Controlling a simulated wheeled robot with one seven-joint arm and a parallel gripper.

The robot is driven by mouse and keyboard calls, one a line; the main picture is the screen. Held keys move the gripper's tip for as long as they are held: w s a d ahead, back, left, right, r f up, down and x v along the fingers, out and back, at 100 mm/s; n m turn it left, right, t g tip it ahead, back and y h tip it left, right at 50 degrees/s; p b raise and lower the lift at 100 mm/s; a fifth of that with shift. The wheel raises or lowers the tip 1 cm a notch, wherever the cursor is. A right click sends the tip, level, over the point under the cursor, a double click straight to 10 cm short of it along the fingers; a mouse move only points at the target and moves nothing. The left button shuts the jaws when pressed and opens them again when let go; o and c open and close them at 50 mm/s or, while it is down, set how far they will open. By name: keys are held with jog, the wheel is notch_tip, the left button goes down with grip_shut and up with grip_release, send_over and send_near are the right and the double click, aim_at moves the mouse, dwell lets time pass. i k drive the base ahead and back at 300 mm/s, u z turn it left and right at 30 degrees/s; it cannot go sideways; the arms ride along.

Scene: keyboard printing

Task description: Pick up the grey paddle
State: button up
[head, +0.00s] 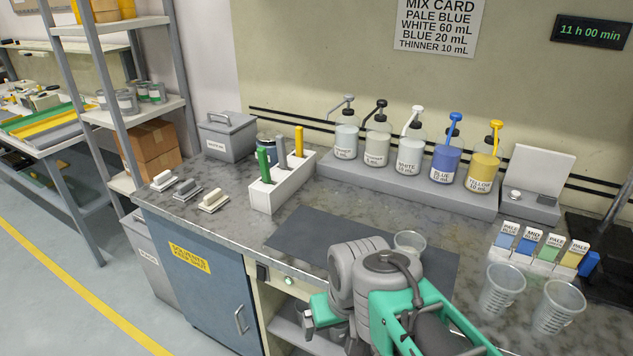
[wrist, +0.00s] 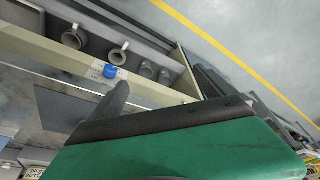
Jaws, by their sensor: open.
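The grey paddle (head: 282,151) stands upright in a white holder block (head: 285,187) on the bench. It is between a green paddle (head: 263,164) at its left and a yellow paddle (head: 299,141) at its right. The paddles' lower ends are hidden in the holder. My gripper (head: 309,316) is at the bench's front edge, in front of and below the holder, well apart from the paddles, and holds nothing visible. My arm partly hides it. In the wrist view one dark finger (wrist: 115,98) shows; no paddle can be made out there.
A dark mat (head: 312,230) lies before the holder. A clear cup (head: 409,242) stands near my arm. Several pump bottles stand on a grey rack (head: 395,180) behind. Three small blocks lie left of the holder, with a grey bin (head: 228,137) behind. Two cups stand at right.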

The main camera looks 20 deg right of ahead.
aim_at(280, 138)
jog(key=z, duration=0.1)
jog(key=k, duration=0.5)
jog(key=u, duration=0.9)
jog(key=i, duration=1.45)
jog(key=z, duration=0.6)
